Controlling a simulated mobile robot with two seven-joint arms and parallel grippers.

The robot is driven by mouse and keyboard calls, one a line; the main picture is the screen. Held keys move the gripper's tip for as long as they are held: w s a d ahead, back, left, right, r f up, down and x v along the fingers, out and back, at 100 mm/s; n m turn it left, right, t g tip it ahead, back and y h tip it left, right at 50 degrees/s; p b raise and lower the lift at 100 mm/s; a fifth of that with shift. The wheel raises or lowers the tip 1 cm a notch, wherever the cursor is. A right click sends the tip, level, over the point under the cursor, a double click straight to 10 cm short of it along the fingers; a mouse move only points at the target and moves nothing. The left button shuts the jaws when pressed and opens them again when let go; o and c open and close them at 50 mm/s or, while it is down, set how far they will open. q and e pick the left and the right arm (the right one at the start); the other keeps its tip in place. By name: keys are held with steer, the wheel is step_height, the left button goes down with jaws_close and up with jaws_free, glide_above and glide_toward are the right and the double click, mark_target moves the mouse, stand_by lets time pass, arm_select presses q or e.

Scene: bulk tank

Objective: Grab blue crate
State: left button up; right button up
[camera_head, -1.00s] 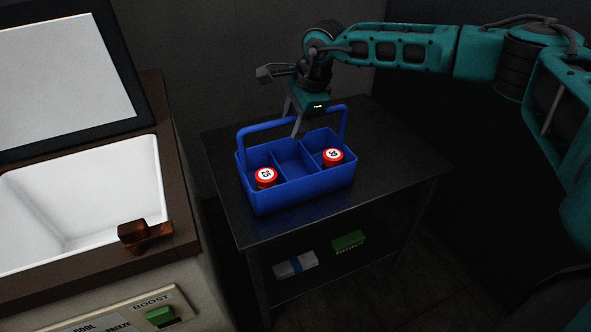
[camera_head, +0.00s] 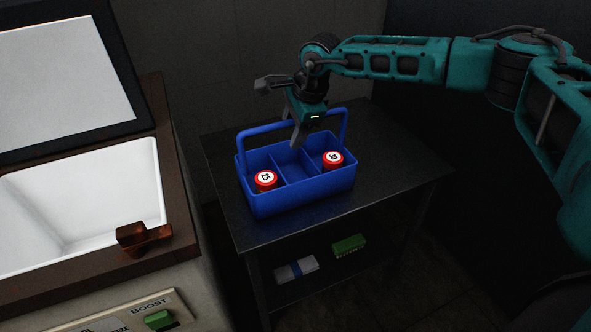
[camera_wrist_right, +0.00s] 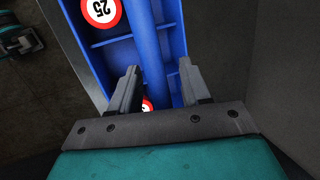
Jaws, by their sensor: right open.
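The blue crate (camera_head: 300,190) stands upright on the dark table, its arched handle raised and spanning it from left to right. It has compartments, and a red jar with a white numbered lid (camera_head: 265,179) stands in the left one. A second such jar (camera_head: 333,158) stands in the right one. My right gripper (camera_head: 296,140) is at the handle's top bar, pointing down. In the right wrist view the crate (camera_wrist_right: 111,52) lies beyond the open fingers (camera_wrist_right: 160,90), and the handle bar runs between them. Contact with the bar cannot be told. My left gripper is not in view.
The dark table (camera_head: 395,185) has free room right of the crate. On its lower shelf lie a white-and-blue pack (camera_head: 296,268) and a green brush-like item (camera_head: 348,245). A white tank (camera_head: 90,200) with a raised lid and a brown latch (camera_head: 140,238) stands at left.

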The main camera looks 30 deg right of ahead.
jaws_close()
stand_by(0.4)
stand_by(0.4)
